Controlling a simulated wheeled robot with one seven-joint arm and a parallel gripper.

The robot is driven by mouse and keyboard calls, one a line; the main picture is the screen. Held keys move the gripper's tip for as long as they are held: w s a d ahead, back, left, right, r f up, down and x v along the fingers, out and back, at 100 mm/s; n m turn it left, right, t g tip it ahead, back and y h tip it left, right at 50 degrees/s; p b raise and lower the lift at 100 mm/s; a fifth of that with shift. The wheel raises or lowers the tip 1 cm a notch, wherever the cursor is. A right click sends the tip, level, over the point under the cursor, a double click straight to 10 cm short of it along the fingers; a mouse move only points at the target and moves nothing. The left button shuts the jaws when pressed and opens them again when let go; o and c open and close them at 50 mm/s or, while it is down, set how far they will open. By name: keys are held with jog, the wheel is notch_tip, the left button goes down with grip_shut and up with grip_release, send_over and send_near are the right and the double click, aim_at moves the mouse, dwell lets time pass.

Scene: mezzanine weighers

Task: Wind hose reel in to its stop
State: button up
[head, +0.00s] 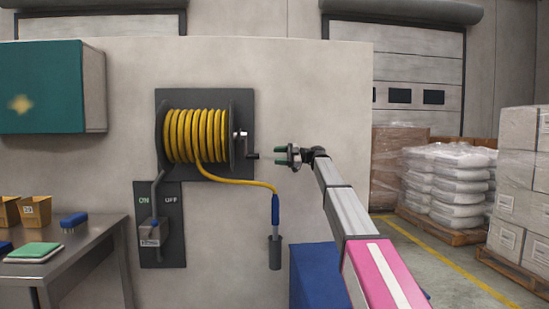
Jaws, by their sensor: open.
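The hose reel (202,136) is mounted on a dark plate on the pale wall, with yellow hose wound around it in several turns. A loose length of yellow hose (238,181) runs from the reel down to the right. It ends in a blue nozzle (275,209) that points down into a grey holder (275,252). A crank handle (251,156) sticks out from the right side of the reel. My gripper (279,155) is open and empty, just right of the crank handle and apart from it, with its fingers pointing left.
Below the reel is a lever switch (150,232) marked ON and OFF. A metal table (88,245) at left holds small bins and a brush. A teal cabinet (42,88) hangs above it. A blue block (312,272) stands below my arm. Wrapped pallets (446,185) stand at right.

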aim_at(254, 156)
dwell(0.3)
jog(key=s+a+m, duration=0.1)
jog(key=a+m, duration=0.2)
jog(key=m, duration=0.1)
jog(key=a+m, duration=0.4)
jog(key=s+a+m, duration=0.1)
jog(key=a+m, duration=0.2)
jog(key=m, duration=0.1)
jog(key=shift+s+a, duration=0.3)
dwell(0.4)
grip_shut()
jog(key=shift+w, duration=0.15)
